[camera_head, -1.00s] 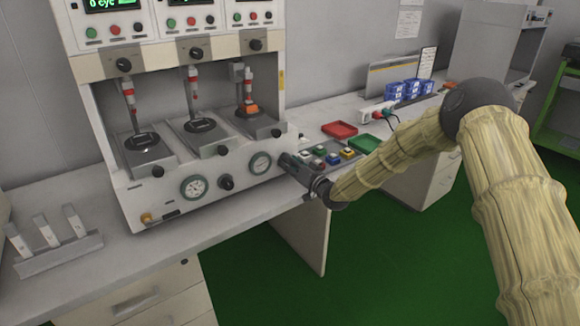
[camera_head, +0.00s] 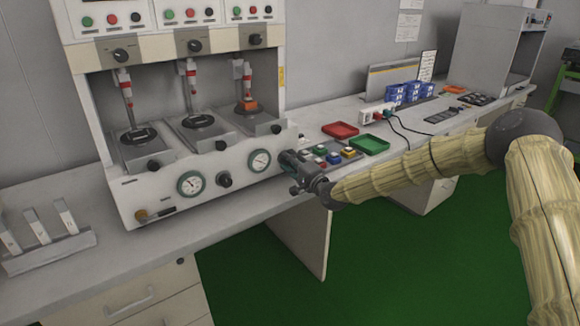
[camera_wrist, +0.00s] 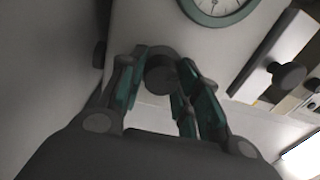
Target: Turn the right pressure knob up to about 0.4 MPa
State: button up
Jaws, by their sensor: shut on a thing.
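The right pressure knob (camera_wrist: 160,76) is a dark round knob on the pale front panel, between my fingertips in the wrist view. My gripper (camera_head: 286,160) is shut on it; it also shows in the wrist view (camera_wrist: 160,88). The right gauge (camera_head: 259,161) has a white face and green rim, just left of my gripper. It is partly cut off at the top of the wrist view (camera_wrist: 216,8). Its scale is too small to read.
The left knob (camera_head: 224,180) and left gauge (camera_head: 190,184) sit farther left on the panel. Coloured buttons (camera_head: 333,158) and red (camera_head: 340,130) and green (camera_head: 369,144) trays lie on the bench right of my gripper. Green floor is free in front.

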jog(key=shift+f+m+h+b, duration=0.1)
jog(key=shift+m+h+b, duration=0.2)
jog(key=shift+m+b, duration=1.3)
jog(key=shift+m+p, duration=0.45)
jog(key=shift+m, duration=0.25)
jog(key=o, duration=1)
jog(key=shift+d, duration=0.1)
jog(key=shift+o, duration=0.2)
jog(key=shift+s, duration=0.1)
jog(key=v, duration=1.1)
jog(key=shift+s+d+f, duration=0.15)
jog(key=shift+s+f, duration=0.05)
jog(key=shift+s, duration=0.2)
